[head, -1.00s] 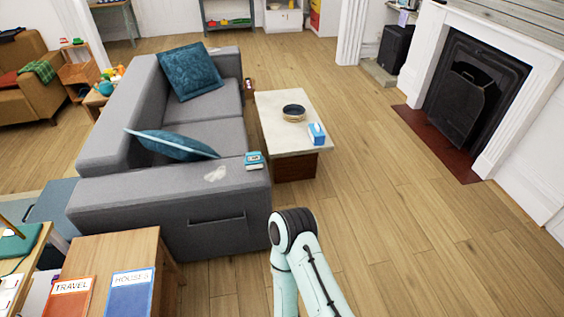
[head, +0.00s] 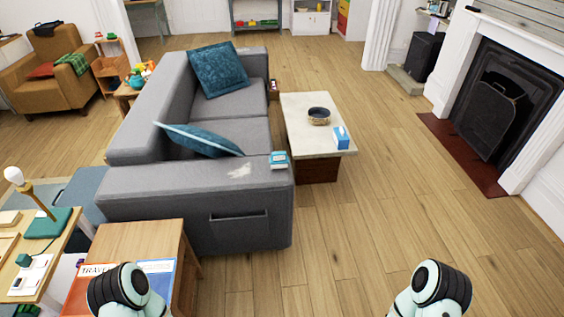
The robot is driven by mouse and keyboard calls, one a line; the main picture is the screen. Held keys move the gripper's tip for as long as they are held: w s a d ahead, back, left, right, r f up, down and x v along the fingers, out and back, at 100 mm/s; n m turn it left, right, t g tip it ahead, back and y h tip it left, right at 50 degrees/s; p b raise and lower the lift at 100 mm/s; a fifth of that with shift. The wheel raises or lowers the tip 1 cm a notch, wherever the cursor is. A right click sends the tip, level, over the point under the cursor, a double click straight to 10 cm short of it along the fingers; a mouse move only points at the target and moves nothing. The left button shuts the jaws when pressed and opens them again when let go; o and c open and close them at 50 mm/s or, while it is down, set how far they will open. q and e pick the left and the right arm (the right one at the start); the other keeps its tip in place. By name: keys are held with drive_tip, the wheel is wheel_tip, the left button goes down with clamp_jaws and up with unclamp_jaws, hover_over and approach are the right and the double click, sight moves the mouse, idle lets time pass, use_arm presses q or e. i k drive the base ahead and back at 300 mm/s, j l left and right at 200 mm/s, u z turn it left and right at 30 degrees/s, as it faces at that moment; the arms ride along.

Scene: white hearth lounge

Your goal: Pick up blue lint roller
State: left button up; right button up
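I cannot make out a blue lint roller for certain. A small blue-and-white item (head: 278,160) lies on the near arm of the grey sofa (head: 190,188). A blue-and-white box (head: 340,138) stands on the near right corner of the coffee table (head: 296,104). Both are too small to identify surely. Only rounded links of my two arms show at the bottom edge, left and right. Neither gripper is in view.
A fireplace (head: 500,103) is at the right.

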sight(280, 160)
drive_tip(key=i+l+u, duration=0.2)
drive_tip(key=i+l, duration=0.2)
drive_tip(key=l, duration=0.2)
drive_tip(key=i+l+u, duration=0.2)
drive_tip(key=i+l, duration=0.15)
drive_tip(key=l, duration=0.3)
drive_tip(key=i+l+u, duration=0.1)
drive_tip(key=l, duration=0.25)
drive_tip(key=i+l+u, duration=0.15)
drive_tip(key=l, duration=0.25)
drive_tip(key=i+j, duration=0.05)
drive_tip(key=i, duration=0.05)
